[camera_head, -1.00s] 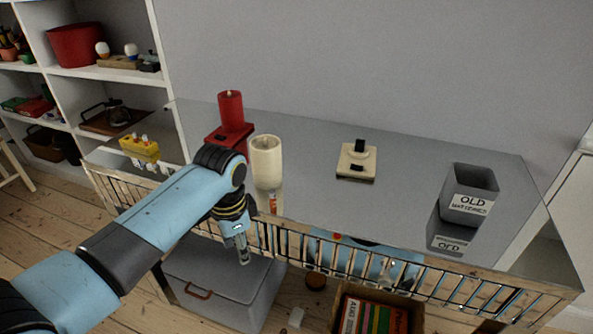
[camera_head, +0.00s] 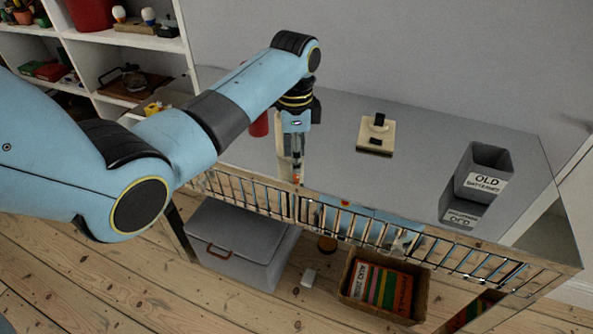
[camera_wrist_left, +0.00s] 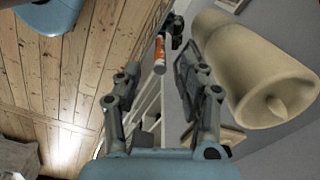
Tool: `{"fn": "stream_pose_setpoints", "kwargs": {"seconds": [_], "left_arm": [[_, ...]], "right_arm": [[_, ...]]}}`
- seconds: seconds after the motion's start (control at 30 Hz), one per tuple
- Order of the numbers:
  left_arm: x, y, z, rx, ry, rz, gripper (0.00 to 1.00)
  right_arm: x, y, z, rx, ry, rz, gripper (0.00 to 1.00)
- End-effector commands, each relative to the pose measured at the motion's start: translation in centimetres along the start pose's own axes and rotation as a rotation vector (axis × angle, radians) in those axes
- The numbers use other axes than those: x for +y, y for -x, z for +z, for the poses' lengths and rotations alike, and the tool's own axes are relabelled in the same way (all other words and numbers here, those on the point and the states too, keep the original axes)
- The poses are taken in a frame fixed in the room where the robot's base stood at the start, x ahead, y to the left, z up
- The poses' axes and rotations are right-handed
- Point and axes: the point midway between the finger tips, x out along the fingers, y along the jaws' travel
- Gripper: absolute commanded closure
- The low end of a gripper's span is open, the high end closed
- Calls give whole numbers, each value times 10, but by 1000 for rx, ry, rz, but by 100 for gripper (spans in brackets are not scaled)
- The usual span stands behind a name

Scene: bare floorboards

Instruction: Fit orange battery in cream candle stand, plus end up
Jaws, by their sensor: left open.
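The orange battery (camera_head: 297,179) is near the front rail of the grey tabletop, just below my left gripper (camera_head: 297,163). In the wrist view the battery (camera_wrist_left: 159,56) shows between the open fingers (camera_wrist_left: 157,72), with an orange body and a pale band; I cannot read which end is plus. Nothing is seen gripped. My right gripper is out of view.
A red candle (camera_head: 259,125) is partly hidden behind my left arm. A grey bin (camera_head: 481,170) marked for old batteries stands at right. A metal rail (camera_head: 330,218) runs along the front edge. The tabletop between stand and bin is clear.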

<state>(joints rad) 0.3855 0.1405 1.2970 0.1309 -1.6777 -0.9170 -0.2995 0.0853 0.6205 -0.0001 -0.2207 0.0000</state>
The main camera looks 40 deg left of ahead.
Motion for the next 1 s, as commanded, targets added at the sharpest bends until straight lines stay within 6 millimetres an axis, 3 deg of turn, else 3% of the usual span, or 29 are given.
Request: {"fn": "stream_pose_setpoints", "kwargs": {"seconds": [0.27,0.57,0.87,1.0], "left_arm": [[0,-42,-2,-2,1,3,60],[0,-45,-2,-1,1,1,61],[0,-45,-2,-1,1,1,100],[0,-45,-2,0,1,1,100]], "right_arm": [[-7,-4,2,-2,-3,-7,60],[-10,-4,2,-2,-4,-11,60],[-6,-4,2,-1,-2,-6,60],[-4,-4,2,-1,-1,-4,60]]}}
